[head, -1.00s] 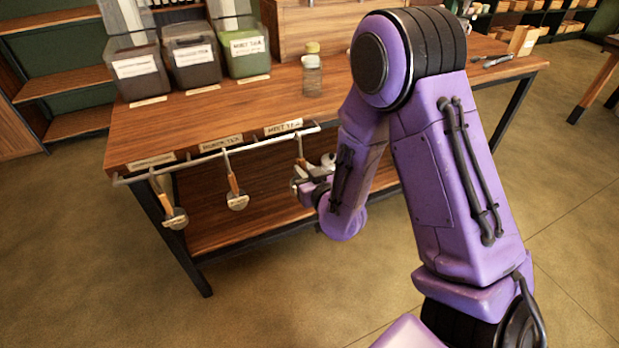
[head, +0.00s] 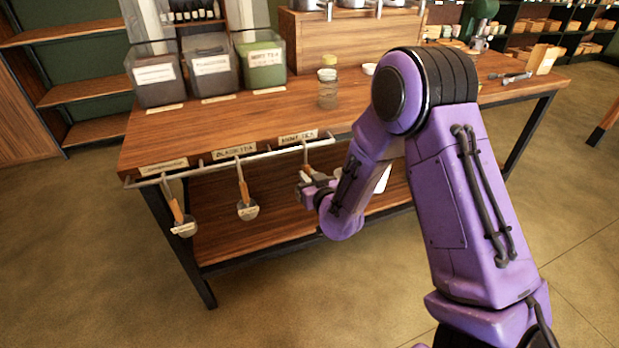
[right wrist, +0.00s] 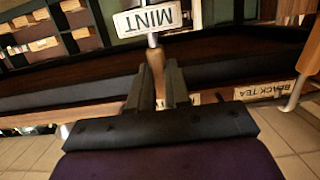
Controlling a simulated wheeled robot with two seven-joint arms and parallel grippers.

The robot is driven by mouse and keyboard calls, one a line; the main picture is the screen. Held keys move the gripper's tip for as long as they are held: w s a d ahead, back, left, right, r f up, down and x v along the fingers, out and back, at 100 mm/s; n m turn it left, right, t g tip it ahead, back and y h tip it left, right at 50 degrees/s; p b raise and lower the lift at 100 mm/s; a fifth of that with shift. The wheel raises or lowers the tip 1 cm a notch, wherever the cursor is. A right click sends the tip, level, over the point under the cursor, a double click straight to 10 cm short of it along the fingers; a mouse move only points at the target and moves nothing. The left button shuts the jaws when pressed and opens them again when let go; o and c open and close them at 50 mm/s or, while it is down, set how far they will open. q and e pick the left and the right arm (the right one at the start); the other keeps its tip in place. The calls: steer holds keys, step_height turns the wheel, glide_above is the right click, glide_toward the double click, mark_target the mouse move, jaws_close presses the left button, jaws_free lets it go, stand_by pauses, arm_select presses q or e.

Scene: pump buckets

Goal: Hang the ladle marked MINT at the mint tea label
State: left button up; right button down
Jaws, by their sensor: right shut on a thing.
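The ladle marked MINT (right wrist: 155,57) shows in the right wrist view, its white MINT tag (right wrist: 145,20) upside down. My right gripper (right wrist: 158,85) is shut on its wooden handle. In the head view, my right gripper (head: 317,186) is just below the right end of the front rail (head: 205,157). The ladle's upper handle (head: 306,155) rises to the rail below the mint tea label (head: 298,137). I cannot tell whether its hook is over the rail or only in front of it. My left gripper is not in view.
Two other ladles hang from the rail, one under the black tea label (head: 234,152) and one (head: 178,212) at the left end. Tea bins (head: 263,65) and a jar (head: 328,90) stand on the table (head: 230,120). Open floor lies in front.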

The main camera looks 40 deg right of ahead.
steer(key=c, duration=1)
jaws_free()
steer(key=p+v, duration=0.1)
steer(key=v, duration=0.9)
steer(key=shift+s+p, duration=0.3)
steer(key=shift+p, duration=0.1)
